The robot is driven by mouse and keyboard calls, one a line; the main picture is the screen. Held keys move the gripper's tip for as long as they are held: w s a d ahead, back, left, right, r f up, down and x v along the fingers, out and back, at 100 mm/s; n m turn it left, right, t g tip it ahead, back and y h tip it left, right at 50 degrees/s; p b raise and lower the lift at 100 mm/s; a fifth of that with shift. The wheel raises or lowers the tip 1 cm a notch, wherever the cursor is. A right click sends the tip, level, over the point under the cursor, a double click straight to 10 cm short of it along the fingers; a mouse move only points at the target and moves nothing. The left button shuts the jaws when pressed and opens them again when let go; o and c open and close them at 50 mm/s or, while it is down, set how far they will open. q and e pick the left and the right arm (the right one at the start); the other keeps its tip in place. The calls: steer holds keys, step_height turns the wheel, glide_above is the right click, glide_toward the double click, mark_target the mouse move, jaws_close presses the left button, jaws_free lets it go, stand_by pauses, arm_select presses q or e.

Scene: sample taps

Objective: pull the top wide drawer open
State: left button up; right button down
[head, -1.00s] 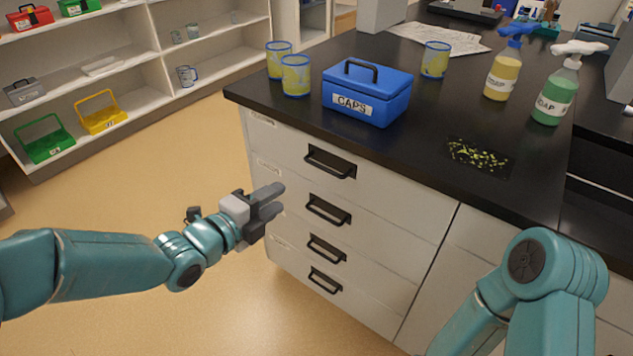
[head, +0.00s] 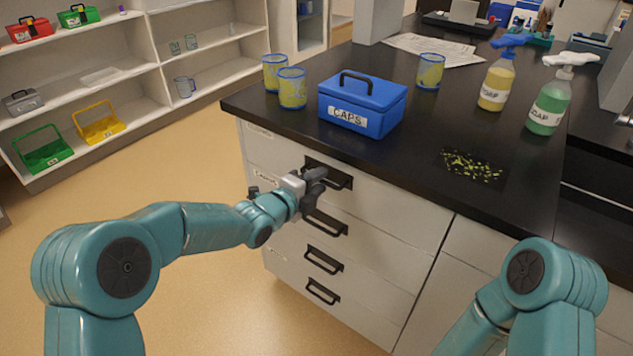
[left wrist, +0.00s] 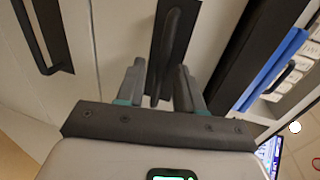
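The top wide drawer (head: 395,208) is the uppermost white front under the black worktop, and it looks shut. Its black handle (head: 342,181) is partly covered by my left gripper (head: 316,177) in the head view. In the left wrist view, the handle (left wrist: 172,40) stands between the two fingers of my left gripper (left wrist: 160,68). The fingers are spread, with a gap visible on each side of the handle. I cannot tell whether either finger touches it. My right gripper is out of view.
More drawers with black handles (head: 325,262) lie below. On the worktop (head: 400,160) stand a blue CAPS box (head: 360,105), several yellow-blue cups (head: 292,88) and two soap bottles (head: 548,105). White shelves (head: 160,60) stand at the back left. The floor (head: 190,170) between is clear.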

arm_select(q)
jaws_close()
stand_by(1.4)
